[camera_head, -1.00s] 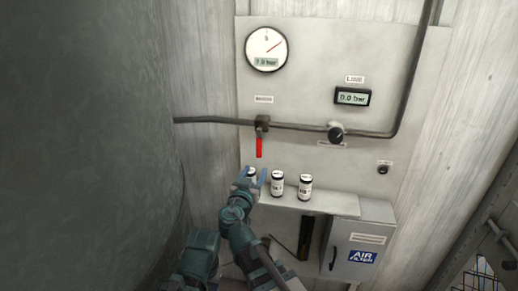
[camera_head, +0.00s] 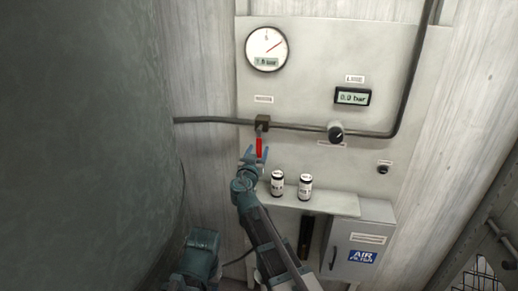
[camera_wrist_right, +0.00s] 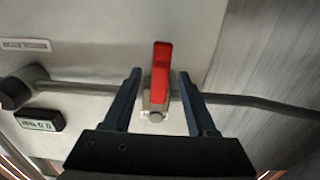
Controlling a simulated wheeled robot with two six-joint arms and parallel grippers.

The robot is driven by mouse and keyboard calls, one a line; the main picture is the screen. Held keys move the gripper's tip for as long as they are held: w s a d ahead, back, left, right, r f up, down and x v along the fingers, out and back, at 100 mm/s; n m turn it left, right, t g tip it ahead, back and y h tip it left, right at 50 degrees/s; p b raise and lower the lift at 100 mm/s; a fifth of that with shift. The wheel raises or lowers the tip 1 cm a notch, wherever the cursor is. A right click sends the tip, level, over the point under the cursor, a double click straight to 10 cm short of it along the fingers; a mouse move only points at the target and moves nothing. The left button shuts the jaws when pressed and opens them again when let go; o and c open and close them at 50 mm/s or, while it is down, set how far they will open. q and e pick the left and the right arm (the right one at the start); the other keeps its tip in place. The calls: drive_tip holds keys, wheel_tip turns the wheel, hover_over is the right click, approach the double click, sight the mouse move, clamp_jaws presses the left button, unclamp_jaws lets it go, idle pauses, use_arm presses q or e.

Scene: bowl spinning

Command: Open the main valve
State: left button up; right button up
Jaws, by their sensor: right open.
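The main valve has a dark body (camera_head: 262,122) on the horizontal pipe, and a red lever (camera_head: 259,147) hangs straight down from it, across the pipe line. My right gripper (camera_head: 253,154) is open at the lower part of the lever in the head view. In the right wrist view the red lever (camera_wrist_right: 161,75) stands between the two open fingers of the right gripper (camera_wrist_right: 160,75), with a gap on each side. I cannot tell how deep the lever sits between them. My left gripper is not in view.
A pipe (camera_head: 220,120) runs across the panel past a black knob (camera_head: 335,132). A round gauge (camera_head: 266,49) and a small display (camera_head: 352,97) reading about 0.0 bar are above. Two canisters (camera_head: 277,184) (camera_head: 305,186) stand on the shelf (camera_head: 335,204) beside my arm. An air filter box (camera_head: 360,245) is lower right.

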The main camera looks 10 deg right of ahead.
drive_tip(key=shift+x, duration=1.1)
drive_tip(key=shift+c, duration=0.3)
clamp_jaws()
idle(0.4)
